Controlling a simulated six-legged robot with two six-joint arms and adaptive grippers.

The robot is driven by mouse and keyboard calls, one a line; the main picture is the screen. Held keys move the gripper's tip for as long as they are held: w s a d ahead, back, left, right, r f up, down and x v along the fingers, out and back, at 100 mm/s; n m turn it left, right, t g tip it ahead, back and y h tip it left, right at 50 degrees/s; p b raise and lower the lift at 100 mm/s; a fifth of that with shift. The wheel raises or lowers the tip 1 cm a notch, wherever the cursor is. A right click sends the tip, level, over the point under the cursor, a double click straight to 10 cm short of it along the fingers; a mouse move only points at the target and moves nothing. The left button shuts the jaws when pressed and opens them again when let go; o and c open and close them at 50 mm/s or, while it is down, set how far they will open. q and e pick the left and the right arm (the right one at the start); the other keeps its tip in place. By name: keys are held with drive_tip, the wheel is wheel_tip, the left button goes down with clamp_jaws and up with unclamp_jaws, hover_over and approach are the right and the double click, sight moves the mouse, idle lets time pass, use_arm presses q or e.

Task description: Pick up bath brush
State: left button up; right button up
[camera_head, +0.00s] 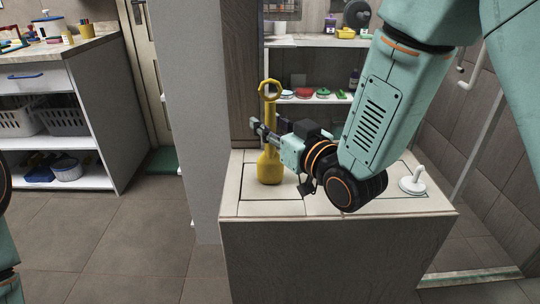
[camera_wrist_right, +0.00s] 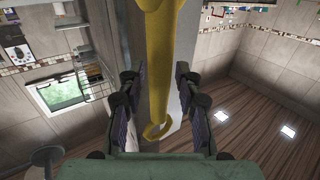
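The yellow bath brush (camera_head: 271,165) stands upright on the pale top of a wooden cabinet in the head view. It has a wide lower part, a thin handle and a ring at the top. My right gripper (camera_head: 268,129) is at the handle, just above the wide part. In the right wrist view the brush handle (camera_wrist_right: 159,65) runs between the two fingers of my right gripper (camera_wrist_right: 158,103). The fingers are open, with a visible gap on each side of the handle. My left gripper is not in view; only bits of my left arm show at the left edge.
A white hooked object (camera_head: 413,181) stands on the cabinet top (camera_head: 318,204) at the right. Shelves with bowls (camera_head: 305,93) are behind. A grey panel (camera_head: 190,110) rises left of the cabinet. A white shelf unit (camera_head: 95,105) with baskets stands at the left. The floor between is clear.

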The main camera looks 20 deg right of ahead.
clamp_jaws()
idle(0.5)
